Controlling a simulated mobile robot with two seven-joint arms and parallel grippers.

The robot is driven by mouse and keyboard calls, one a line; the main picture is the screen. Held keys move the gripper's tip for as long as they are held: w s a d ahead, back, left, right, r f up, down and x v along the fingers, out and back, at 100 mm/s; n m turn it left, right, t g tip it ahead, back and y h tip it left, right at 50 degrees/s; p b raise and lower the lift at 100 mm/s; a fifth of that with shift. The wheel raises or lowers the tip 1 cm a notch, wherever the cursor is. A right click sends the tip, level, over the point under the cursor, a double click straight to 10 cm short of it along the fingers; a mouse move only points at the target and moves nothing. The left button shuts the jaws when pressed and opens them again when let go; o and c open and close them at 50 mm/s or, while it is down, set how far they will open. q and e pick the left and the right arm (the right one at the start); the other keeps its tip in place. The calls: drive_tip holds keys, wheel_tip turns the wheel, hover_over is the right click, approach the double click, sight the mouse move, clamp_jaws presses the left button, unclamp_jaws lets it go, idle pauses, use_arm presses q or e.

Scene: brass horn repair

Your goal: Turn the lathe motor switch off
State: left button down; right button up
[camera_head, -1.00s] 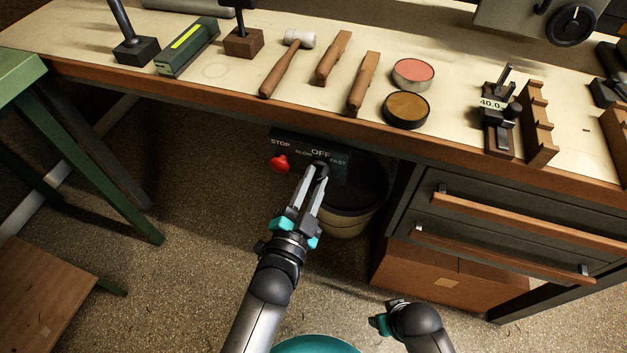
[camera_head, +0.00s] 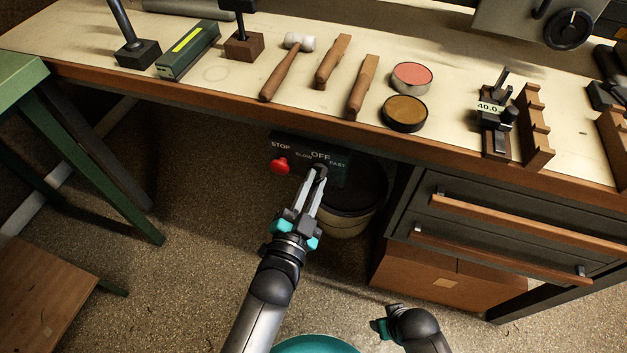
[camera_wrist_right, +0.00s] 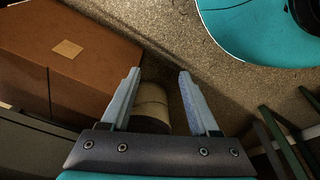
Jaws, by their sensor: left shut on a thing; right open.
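The lathe motor switch panel (camera_head: 340,177) is a dark plate under the bench's front edge, labelled STOP, SLOW, OFF and FAST. A red stop button (camera_head: 280,165) sticks out at its left. My left gripper (camera_head: 318,172) is at the panel just below OFF, its fingers shut on the switch knob. The knob is mostly hidden by the fingertips, so I cannot tell which label it points to. My right gripper is open and empty in the right wrist view (camera_wrist_right: 160,74), low and away from the panel.
The workbench (camera_head: 215,95) holds a mallet (camera_head: 287,65), wooden tools and two round tins (camera_head: 405,113). A bin (camera_head: 348,215) stands behind the panel. Drawers (camera_head: 520,210) and a cardboard box (camera_head: 440,278) are at the right. The floor between is clear.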

use_arm(q)
drive_tip(key=n+p, duration=0.2)
drive_tip(key=n, duration=0.2)
drive_tip(key=shift+n+p, duration=0.7)
drive_tip(key=shift+n, duration=0.7)
use_arm(e)
drive_tip(key=s+d+f, duration=0.3)
drive_tip(key=s+f, duration=0.2)
drive_tip(key=shift+d, duration=0.4)
use_arm(q)
drive_tip(key=c, duration=0.8)
unclamp_jaws()
drive_tip(key=shift+c, duration=0.2)
drive_tip(key=shift+s, duration=0.1)
